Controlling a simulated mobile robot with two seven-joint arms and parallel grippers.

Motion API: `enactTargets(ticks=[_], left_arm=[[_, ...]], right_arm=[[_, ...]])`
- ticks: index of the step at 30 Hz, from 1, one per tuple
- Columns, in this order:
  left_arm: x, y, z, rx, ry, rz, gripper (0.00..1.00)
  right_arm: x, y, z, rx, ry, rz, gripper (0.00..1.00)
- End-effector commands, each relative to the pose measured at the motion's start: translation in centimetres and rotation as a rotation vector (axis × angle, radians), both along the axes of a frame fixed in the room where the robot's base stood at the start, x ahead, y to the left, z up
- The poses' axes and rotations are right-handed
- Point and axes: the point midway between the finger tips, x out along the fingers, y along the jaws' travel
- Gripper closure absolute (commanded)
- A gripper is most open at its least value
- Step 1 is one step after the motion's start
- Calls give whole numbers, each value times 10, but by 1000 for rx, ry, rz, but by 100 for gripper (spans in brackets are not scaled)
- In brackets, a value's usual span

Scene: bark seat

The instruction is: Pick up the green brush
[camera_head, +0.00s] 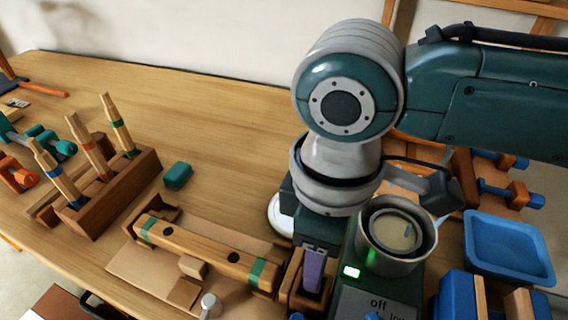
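A brush with a green band (119,125) stands tilted in a brown wooden rack (104,213) on the left of the workbench. Two similar brushes share the rack: one with an orange band (90,146) and one with a blue band (57,172). My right arm comes in from the right, and its gripper (314,262) points down at the front middle, well to the right of the rack. A narrow purple piece shows at its tip; I cannot tell whether it is held or whether the fingers are apart. My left gripper is not in view.
A wooden bar with green bands (200,250) lies in a holder between rack and gripper. A small green block (178,175) lies behind it. A metal pot (396,235) and a blue tray (508,250) stand right.

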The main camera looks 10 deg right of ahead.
Motion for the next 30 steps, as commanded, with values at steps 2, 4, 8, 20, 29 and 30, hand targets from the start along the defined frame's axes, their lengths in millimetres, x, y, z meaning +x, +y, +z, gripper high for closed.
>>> enactTargets(ticks=[2,4,8,20,29,30], left_arm=[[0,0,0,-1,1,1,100],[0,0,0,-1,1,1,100],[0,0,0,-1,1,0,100],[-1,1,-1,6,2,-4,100],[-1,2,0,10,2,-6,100],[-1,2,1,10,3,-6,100]], right_arm=[[0,0,0,0,0,0,64],[0,0,0,0,0,0,72],[0,0,0,0,0,0,87],[0,0,0,1,-1,0,100],[0,0,4,2,-1,0,100],[1,0,6,2,-2,0,100]])
